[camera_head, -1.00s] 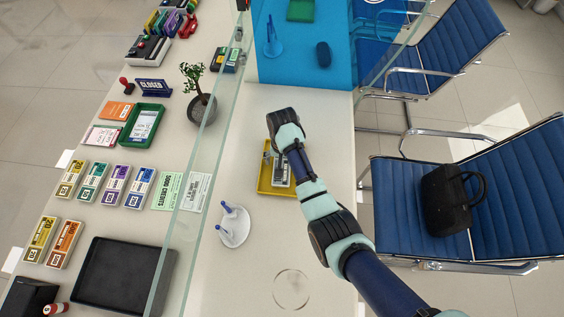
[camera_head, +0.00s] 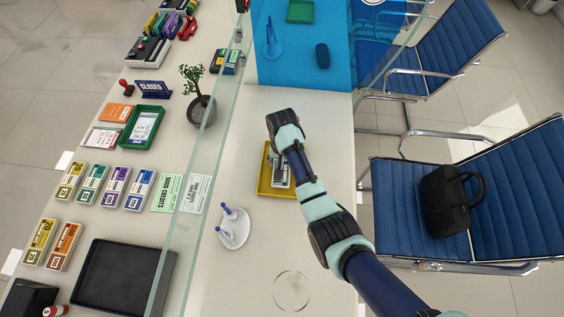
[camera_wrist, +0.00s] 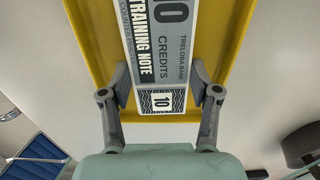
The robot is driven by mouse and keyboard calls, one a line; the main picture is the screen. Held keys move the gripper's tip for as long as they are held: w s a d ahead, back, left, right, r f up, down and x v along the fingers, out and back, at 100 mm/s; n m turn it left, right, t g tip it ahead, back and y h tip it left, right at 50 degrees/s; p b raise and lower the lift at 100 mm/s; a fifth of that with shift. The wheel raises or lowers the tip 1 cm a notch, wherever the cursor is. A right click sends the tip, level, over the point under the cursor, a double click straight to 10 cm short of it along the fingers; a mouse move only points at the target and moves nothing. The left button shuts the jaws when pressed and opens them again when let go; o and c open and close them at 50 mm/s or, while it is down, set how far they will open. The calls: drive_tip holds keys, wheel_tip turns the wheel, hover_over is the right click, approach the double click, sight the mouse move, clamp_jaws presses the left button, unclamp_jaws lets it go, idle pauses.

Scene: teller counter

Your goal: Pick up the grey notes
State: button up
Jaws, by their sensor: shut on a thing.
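The grey notes (camera_wrist: 160,55) are a stack printed "TRAINING NOTE", "10 CREDITS", lying lengthwise over the yellow tray (camera_wrist: 231,25) in the wrist view. My gripper (camera_wrist: 159,88) is shut on the near end of the notes, one finger at each long side. In the head view the notes (camera_head: 282,180) show partly beside my wrist, within the yellow tray (camera_head: 264,187). My arm hides part of the tray and the fingertips there. I cannot tell whether the notes touch the tray floor.
A glass screen (camera_head: 196,160) runs along the counter left of the tray. A white pen stand (camera_head: 234,230) with blue pens is nearer. A potted plant (camera_head: 201,109) and coloured note stacks stand beyond the glass. The counter right of the pen stand is mostly clear.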

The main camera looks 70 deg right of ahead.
wheel_tip(320, 180, up, 20)
drive_tip(key=p, duration=0.9)
drive_tip(key=shift+f+p, duration=0.25)
drive_tip(key=shift+p, duration=0.15)
